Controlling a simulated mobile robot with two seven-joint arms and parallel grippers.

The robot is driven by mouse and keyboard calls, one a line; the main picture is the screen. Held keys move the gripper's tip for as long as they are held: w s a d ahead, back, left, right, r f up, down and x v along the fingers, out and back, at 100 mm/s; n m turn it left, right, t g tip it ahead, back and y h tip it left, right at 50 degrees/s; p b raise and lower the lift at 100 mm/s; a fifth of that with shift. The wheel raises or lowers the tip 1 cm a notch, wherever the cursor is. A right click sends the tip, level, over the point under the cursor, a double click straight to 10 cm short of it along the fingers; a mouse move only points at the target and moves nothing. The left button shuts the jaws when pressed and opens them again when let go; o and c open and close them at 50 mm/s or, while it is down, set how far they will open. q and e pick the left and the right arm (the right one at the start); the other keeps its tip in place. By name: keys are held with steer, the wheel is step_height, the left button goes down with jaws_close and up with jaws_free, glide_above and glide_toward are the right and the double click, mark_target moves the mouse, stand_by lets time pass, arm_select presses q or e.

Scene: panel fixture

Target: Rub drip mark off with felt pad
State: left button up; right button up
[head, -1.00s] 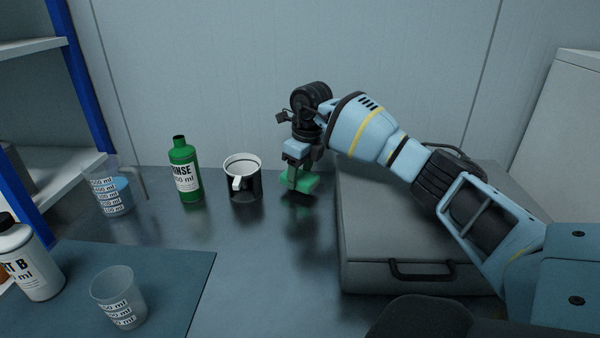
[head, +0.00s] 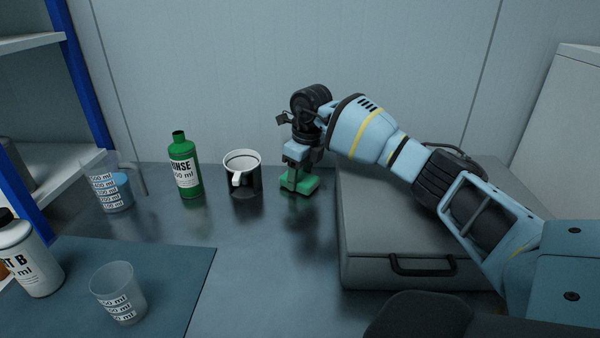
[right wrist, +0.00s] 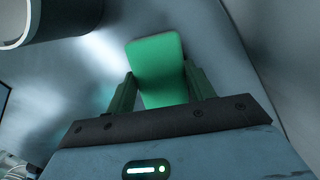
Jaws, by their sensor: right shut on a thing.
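The green felt pad (head: 300,183) is at the back of the bench, between the mug and the grey case. My right gripper (head: 298,176) points down at it from above, shut on it. In the right wrist view the pad (right wrist: 159,70) sits between the two fingers (right wrist: 158,90) and reaches out past their tips. I cannot tell whether the pad touches the bench top. I cannot make out a drip mark in either view. My left gripper is not in view.
A black-and-white mug (head: 242,175) stands close left of the pad, then a green rinse bottle (head: 185,168). The grey case (head: 420,235) is close on the right. A measuring jug (head: 112,190), clear cup (head: 117,292) and white bottle (head: 32,262) stand further left. The middle bench is clear.

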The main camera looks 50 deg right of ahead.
mark_target(312, 177)
steer(key=shift+f, duration=0.45)
